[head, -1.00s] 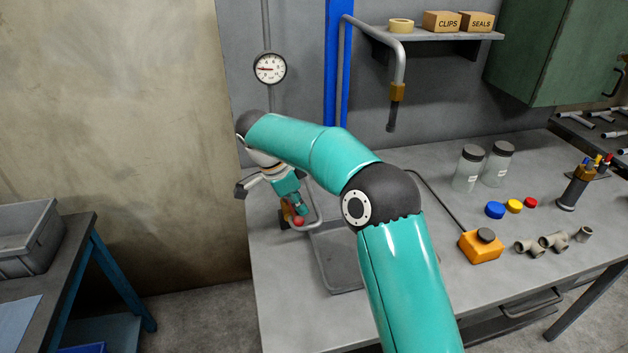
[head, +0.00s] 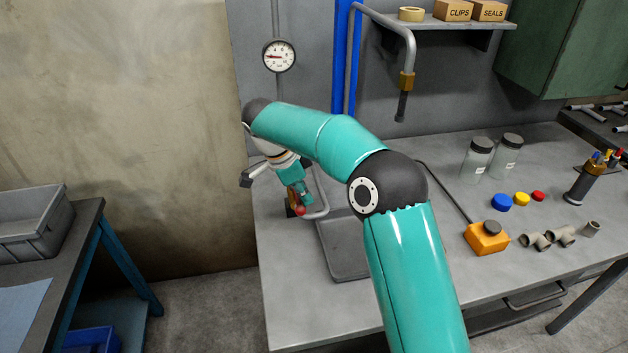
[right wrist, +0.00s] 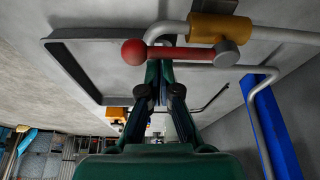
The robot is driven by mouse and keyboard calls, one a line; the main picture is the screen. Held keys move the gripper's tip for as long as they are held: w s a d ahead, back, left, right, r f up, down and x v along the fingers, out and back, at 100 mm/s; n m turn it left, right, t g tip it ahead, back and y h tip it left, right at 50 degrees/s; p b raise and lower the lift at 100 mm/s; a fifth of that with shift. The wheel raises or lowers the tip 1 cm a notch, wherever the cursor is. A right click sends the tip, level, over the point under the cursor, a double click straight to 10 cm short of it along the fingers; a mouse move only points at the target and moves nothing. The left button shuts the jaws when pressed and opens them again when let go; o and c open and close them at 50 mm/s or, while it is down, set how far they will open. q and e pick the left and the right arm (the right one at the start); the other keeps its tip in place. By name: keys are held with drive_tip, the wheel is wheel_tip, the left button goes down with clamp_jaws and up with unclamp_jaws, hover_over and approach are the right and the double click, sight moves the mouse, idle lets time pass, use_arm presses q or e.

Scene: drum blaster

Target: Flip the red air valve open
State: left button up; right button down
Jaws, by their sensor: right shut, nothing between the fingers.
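The red air valve shows in the right wrist view as a red lever (right wrist: 180,53) with a round red ball end (right wrist: 134,51). The lever joins a grey pivot beside a brass valve body (right wrist: 212,27) on a grey pipe. In the head view the red ball (head: 299,210) shows low by the pipe, and the rest of the valve is mostly hidden. My right gripper (right wrist: 160,66) is shut and empty, its tips close at the lever between ball and pivot. I cannot tell whether they touch. It also shows in the head view (head: 303,197). My left gripper is out of view.
A grey tray (head: 345,272) lies on the bench right of the valve. A pressure gauge (head: 279,56) hangs on the wall above. An orange box with a black button (head: 487,238), coloured caps, jars (head: 476,160) and pipe fittings stand to the right. The bench's front is clear.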

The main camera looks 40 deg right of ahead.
wheel_tip(320, 180, up, 10)
drive_tip(key=p, duration=0.2)
idle(0.3)
drive_tip(key=shift+s+d, duration=0.1)
drive_tip(key=shift+s, duration=0.05)
